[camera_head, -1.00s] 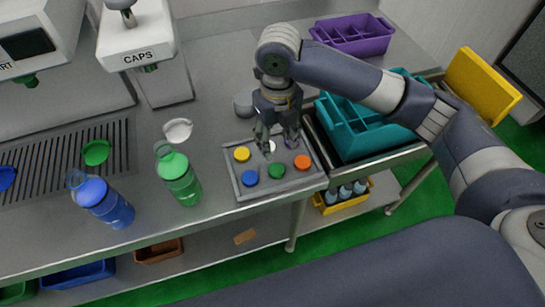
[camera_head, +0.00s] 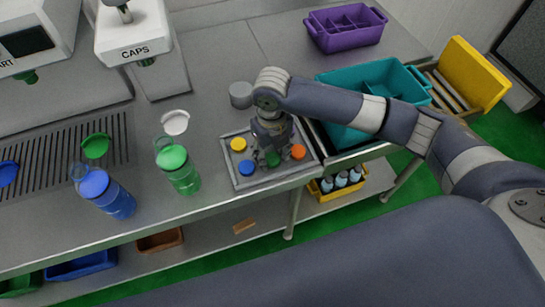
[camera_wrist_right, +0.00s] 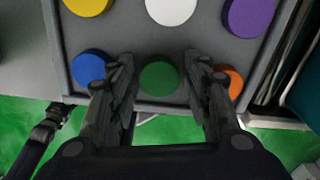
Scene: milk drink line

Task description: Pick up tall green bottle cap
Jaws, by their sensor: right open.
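The green cap (camera_head: 273,159) sits in the front row of a grey tray (camera_head: 242,182), between a blue cap (camera_head: 246,167) and an orange cap (camera_head: 298,152). My right gripper (camera_head: 272,143) points down over the tray, close to the green cap. In the right wrist view the green cap (camera_wrist_right: 160,79) lies between the two spread fingertips of my right gripper (camera_wrist_right: 160,62), with a gap on each side. The fingers are open and empty.
Yellow (camera_head: 238,144), white (camera_wrist_right: 172,8) and purple (camera_wrist_right: 248,15) caps fill the tray's back row. A teal bin (camera_head: 345,135) is close on the right. A grey cylinder (camera_head: 241,94) stands behind.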

